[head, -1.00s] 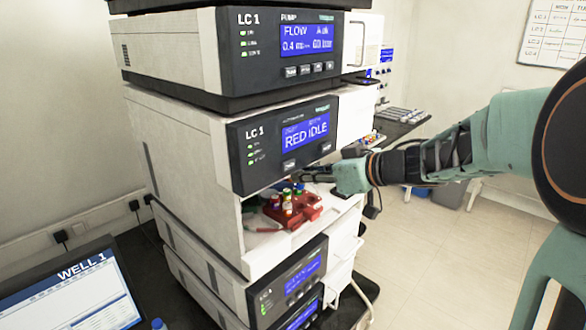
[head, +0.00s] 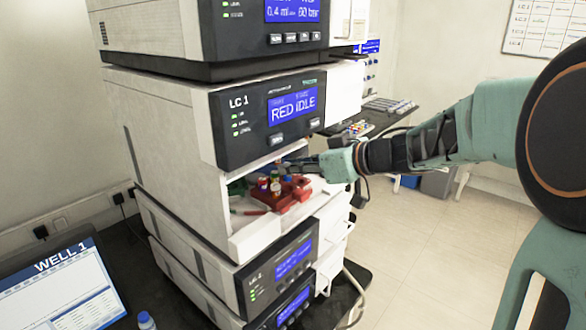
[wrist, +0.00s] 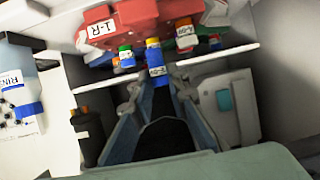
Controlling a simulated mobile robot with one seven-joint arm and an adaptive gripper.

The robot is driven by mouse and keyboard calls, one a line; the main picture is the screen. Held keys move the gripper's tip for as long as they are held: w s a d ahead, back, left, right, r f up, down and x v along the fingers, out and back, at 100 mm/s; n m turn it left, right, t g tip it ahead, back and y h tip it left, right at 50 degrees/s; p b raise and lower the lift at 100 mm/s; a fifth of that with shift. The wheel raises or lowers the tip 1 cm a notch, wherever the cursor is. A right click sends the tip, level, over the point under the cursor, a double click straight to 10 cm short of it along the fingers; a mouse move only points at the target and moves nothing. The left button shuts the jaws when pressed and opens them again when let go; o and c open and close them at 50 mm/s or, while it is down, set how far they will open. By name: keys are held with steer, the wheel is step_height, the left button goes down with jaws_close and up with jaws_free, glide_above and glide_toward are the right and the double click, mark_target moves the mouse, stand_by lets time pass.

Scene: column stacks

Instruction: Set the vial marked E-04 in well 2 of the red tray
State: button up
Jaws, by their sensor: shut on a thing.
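The red tray (head: 298,188) sits in the open bay of the LC 1 unit, with several capped vials (head: 275,186) standing at its left part. In the wrist view the tray (wrist: 112,14) is at the top, with a white tag that appears to read R-1 upside down. My gripper (wrist: 157,84) reaches up toward the tray and is shut on a vial (wrist: 155,58) with a blue band and a yellow-orange end. Its marking is not readable. In the head view my gripper reaches into the bay from the right, its fingertips largely hidden.
The bay's side walls and upper housing (head: 268,116) leave little room. The unit's display reads RED IDLE. A monitor (head: 66,290) at lower left reads WELL 1.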

mark_target(291, 178)
steer(key=shift+f+b, duration=0.55)
steer(key=shift+f, duration=0.05)
steer(key=shift+r, duration=0.15)
steer(key=shift+p, duration=0.7)
steer(key=shift+f+b, duration=0.3)
steer(key=shift+f, duration=0.85)
stand_by(0.5)
stand_by(0.3)
steer(key=o, duration=0.9)
steer(key=shift+s+d, duration=0.1)
